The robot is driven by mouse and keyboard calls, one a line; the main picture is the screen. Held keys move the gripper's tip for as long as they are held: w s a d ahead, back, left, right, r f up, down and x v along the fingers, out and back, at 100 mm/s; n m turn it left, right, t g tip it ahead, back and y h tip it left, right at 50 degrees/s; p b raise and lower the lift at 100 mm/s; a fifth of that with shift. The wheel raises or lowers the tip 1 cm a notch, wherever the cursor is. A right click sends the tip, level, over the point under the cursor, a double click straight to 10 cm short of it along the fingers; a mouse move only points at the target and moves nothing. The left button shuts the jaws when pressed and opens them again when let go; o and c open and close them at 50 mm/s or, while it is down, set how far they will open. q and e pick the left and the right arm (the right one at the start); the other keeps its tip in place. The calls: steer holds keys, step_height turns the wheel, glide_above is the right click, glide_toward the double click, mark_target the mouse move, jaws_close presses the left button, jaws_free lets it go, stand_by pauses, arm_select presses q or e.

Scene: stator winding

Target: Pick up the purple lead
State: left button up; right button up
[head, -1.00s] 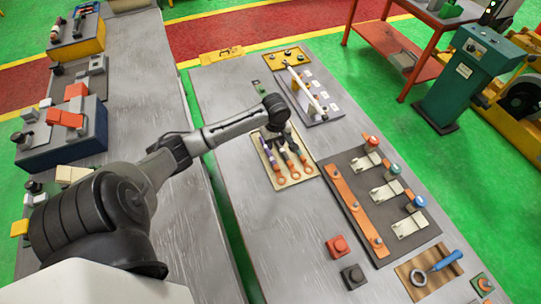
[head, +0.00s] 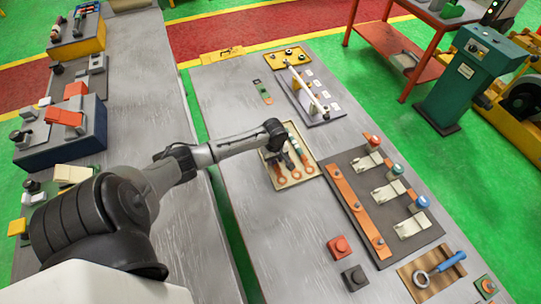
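A cream tray (head: 313,162) on the right-hand bench holds leads with orange ring ends. The ring ends (head: 308,169) point toward the front of the tray. A lead with a teal band (head: 294,141) shows at the tray's right side. I cannot make out the purple lead; my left wrist and gripper cover the tray's left and middle. My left gripper (head: 285,162) points down over the tray, among or just above the leads. Its fingers are dark and small, so I cannot tell whether they are open or touch a lead. My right gripper is not in view.
Right of the tray is a dark board (head: 413,230) with an orange bar and red, green and blue-topped posts. A red block (head: 339,246), a dark block (head: 354,277) and a wooden board with a blue-handled tool (head: 449,261) lie in front. A white-barred rack (head: 325,108) stands behind.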

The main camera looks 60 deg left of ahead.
arm_select(q)
steer(key=shift+f, duration=0.65)
jaws_close()
steer(key=shift+r, duration=0.1)
